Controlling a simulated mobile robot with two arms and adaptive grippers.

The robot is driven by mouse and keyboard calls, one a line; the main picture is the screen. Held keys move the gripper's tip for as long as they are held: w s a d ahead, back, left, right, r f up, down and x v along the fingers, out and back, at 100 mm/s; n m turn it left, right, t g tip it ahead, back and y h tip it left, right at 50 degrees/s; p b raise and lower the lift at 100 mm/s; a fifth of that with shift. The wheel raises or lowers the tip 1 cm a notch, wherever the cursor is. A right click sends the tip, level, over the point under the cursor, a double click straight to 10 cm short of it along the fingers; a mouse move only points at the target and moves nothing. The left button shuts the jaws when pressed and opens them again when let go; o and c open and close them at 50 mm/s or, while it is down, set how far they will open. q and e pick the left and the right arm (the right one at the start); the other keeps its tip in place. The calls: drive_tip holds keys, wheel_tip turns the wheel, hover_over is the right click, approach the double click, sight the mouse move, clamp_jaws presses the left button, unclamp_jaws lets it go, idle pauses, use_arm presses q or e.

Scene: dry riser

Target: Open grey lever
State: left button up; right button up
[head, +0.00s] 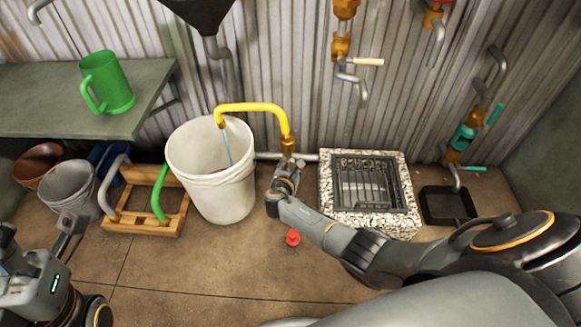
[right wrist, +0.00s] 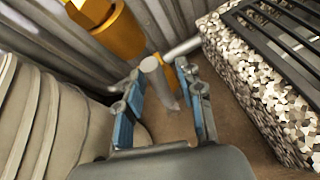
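The grey lever (right wrist: 158,78) is a short round grey bar beside the orange pipe fitting (right wrist: 122,35) in the right wrist view. My right gripper (right wrist: 160,95) is open, with its blue-padded fingers on either side of the lever; I cannot tell whether either touches it. In the head view my right gripper (head: 287,172) is at the foot of the yellow spout pipe (head: 250,107), hiding most of the lever. My left gripper (head: 70,224) is at the left edge, away from the pipe; its finger opening is unclear.
A white bucket (head: 212,180) stands left of the pipe, with a thin bluish stream above it. A speckled stone drain with a grate (head: 367,185) is close on the right. A red knob (head: 293,237) lies on the floor. A wooden rack (head: 150,210) stands left.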

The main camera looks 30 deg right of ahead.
drive_tip(key=shift+s+a, duration=0.1)
drive_tip(key=shift+s+a, duration=0.25)
drive_tip(key=shift+s, duration=0.05)
drive_tip(key=v, duration=1.1)
drive_tip(key=shift+r, duration=0.2)
